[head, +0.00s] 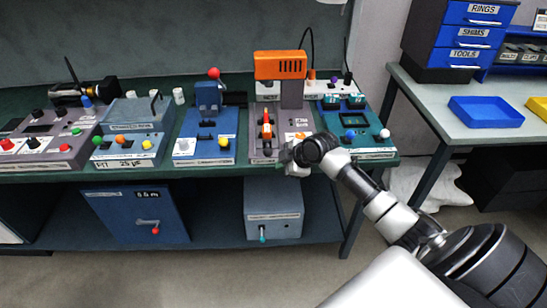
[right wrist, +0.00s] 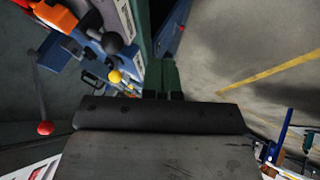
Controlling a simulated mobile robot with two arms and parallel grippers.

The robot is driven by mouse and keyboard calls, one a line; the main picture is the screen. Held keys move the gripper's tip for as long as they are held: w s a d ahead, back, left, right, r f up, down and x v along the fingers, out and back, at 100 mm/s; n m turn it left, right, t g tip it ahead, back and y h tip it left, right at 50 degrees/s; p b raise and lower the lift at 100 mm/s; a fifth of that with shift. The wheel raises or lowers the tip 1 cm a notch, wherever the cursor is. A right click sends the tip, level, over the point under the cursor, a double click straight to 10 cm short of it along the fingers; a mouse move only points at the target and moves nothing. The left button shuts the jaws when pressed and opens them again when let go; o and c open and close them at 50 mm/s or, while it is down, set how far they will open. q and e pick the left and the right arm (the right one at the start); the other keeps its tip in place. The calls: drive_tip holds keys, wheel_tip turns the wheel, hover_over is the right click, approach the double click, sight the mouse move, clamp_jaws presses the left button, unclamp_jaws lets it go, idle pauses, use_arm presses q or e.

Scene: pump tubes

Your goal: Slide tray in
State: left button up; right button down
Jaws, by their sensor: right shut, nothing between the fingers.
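My right gripper (head: 287,156) is shut and empty at the front edge of the bench, by the front right corner of the grey station with an orange head (head: 280,66). An orange-red part (head: 267,130) stands on that station's deck. I cannot make out a sliding tray there for certain; my gripper and wrist cover part of the station's front. In the right wrist view, the gripper tips (right wrist: 163,95) are close to the green bench edge (right wrist: 163,74), with nothing visible between them. I cannot tell whether they touch it. My left gripper is not in view.
A blue station (head: 203,138) is to the left and a teal station (head: 355,130) to the right. A grey box (head: 273,210) and a blue cabinet (head: 135,216) sit below. A blue bin (head: 487,112) lies on the side table. The floor in front is clear.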

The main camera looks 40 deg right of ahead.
sight(274, 158)
drive_tip(key=shift+w+d+f+p, duration=0.1)
drive_tip(key=shift+w+f, duration=0.2)
drive_tip(key=shift+w, duration=0.65)
drive_tip(key=shift+w+d+f+p, duration=0.15)
drive_tip(key=shift+w+f, duration=0.15)
drive_tip(key=shift+w, duration=0.7)
drive_tip(key=shift+w+d+f+p, duration=0.1)
drive_tip(key=shift+w+f, duration=0.2)
drive_tip(key=shift+w, duration=0.65)
